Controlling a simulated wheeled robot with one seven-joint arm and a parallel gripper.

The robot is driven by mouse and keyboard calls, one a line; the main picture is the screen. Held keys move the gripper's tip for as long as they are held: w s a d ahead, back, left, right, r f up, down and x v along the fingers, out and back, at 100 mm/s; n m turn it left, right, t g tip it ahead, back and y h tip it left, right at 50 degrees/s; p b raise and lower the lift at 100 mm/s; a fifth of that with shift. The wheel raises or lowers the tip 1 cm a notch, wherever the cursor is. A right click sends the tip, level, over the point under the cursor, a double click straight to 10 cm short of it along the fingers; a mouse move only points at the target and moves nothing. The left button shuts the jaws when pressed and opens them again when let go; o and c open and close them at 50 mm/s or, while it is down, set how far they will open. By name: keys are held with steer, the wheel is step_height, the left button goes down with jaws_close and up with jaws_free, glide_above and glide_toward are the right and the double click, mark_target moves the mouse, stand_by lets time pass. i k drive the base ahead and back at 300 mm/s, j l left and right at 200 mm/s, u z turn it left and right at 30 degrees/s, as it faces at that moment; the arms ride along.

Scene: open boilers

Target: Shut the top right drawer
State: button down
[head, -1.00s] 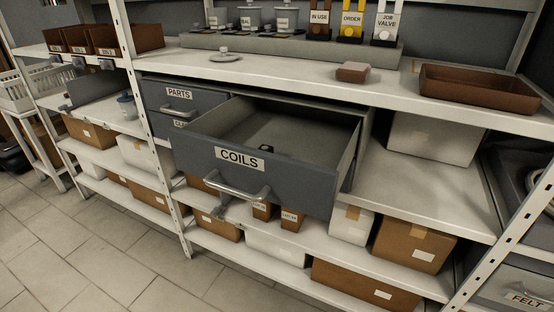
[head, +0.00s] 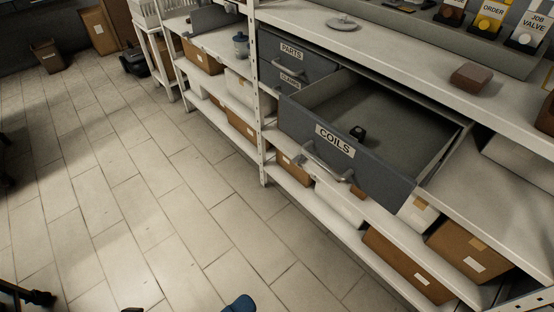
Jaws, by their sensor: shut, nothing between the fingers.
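The top right drawer, a grey drawer labelled COILS (head: 372,172), is pulled well out of its cabinet under the long shelf, in the right half of the head view. Its silver bar handle (head: 326,168) is on the front face. A small black object (head: 358,133) lies inside on the drawer floor. My gripper is not recognisable in the head view. A small blue shape shows at the bottom edge, and I cannot tell what it is.
The shut PARTS drawer (head: 298,58) is left of the open one. A white shelf post (head: 262,150) stands by the cabinet. Boxes fill the lower shelves. A reddish-brown block (head: 472,76) sits on the upper shelf. The tiled floor (head: 130,190) on the left is clear.

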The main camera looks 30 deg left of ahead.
mark_target(404, 140)
steer(key=i+j, duration=0.8)
